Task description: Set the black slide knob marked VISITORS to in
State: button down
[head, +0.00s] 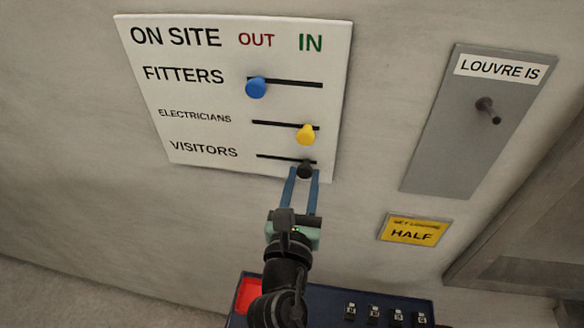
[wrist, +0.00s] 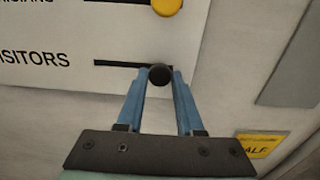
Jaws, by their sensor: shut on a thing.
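The white ON SITE board (head: 215,110) on the wall has OUT and IN columns and three slots. The black VISITORS knob (head: 305,170) is at the right, IN-side end of its slot (head: 270,156). My gripper (head: 304,176) is shut on this knob, with blue fingers on either side of it. In the wrist view the round knob (wrist: 159,75) sits between the fingertips, and most of the slot (wrist: 118,64) runs out to its left. A short bit of slot shows to the right of the knob.
The blue FITTERS knob (head: 256,88) is at the OUT side. The yellow ELECTRICIANS knob (head: 306,134) is close above, at the IN side. A grey LOUVRE panel (head: 450,140) with a lever and a yellow HALF sign (head: 415,230) are at the right. A dark blue box (head: 330,303) is below.

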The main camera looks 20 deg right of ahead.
jog(key=shift+s+d, duration=0.15)
jog(key=shift+d, duration=0.2)
jog(key=shift+a+f+h, duration=0.1)
jog(key=shift+a+h, duration=0.1)
jog(key=shift+h, duration=0.1)
jog(key=c, duration=0.5)
grip_release()
jog(key=shift+d, duration=0.15)
jog(key=shift+c, duration=0.2)
jog(key=shift+a, duration=0.2)
jog(key=shift+s+a, duration=0.1)
jog(key=shift+a, duration=0.05)
jog(key=b+v, duration=0.4)
jog(key=v, duration=0.8)
jog(key=shift+s+r, duration=0.25)
jog(key=shift+s, duration=0.05)
